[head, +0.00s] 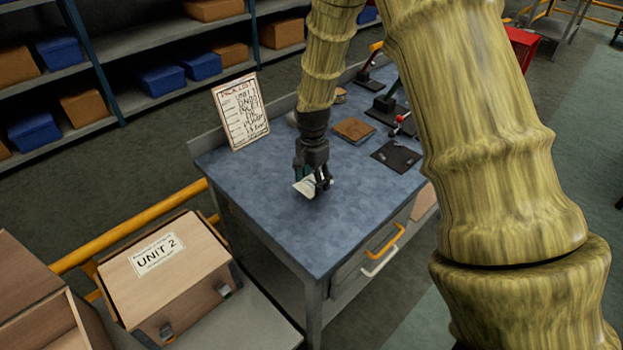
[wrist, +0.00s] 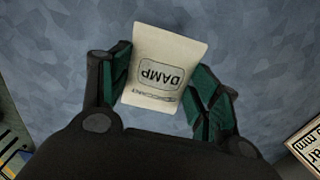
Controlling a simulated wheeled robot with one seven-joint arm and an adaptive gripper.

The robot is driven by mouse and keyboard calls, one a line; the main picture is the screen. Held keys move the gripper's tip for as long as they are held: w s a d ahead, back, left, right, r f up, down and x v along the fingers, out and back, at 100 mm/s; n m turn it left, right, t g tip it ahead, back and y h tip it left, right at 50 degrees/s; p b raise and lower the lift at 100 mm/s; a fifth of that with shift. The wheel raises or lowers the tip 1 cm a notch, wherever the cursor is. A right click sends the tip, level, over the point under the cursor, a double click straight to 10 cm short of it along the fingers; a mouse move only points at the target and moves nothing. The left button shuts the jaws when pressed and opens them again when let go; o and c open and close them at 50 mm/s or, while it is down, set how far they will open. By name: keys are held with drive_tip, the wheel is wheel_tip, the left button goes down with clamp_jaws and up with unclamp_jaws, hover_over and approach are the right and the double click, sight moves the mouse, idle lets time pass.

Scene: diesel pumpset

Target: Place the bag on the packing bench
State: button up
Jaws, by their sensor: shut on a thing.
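A small white bag (wrist: 160,68) marked "DAMP" is held between the green-padded fingers of my gripper (wrist: 165,88) in the wrist view. In the head view my gripper (head: 313,187) points down over the blue top of the packing bench (head: 255,195), and the bag (head: 304,187) shows pale at its fingertips. The bag is close to the bench top; I cannot tell whether it touches. Part of the bag is hidden by the fingers.
A written sheet (head: 241,110) stands at the bench's back left. A brown square block (head: 354,130), a dark plate (head: 397,156) and tools lie to the right. A "UNIT 2" box (head: 165,262) is at lower left. The bench's front left is clear.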

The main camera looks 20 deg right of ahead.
sight(312, 182)
drive_tip(key=shift+f, duration=0.1)
drive_tip(key=o, duration=1.1)
wheel_tip(312, 182, up, 12)
drive_tip(key=shift+r+b, duration=0.1)
drive_tip(key=shift+b, duration=0.9)
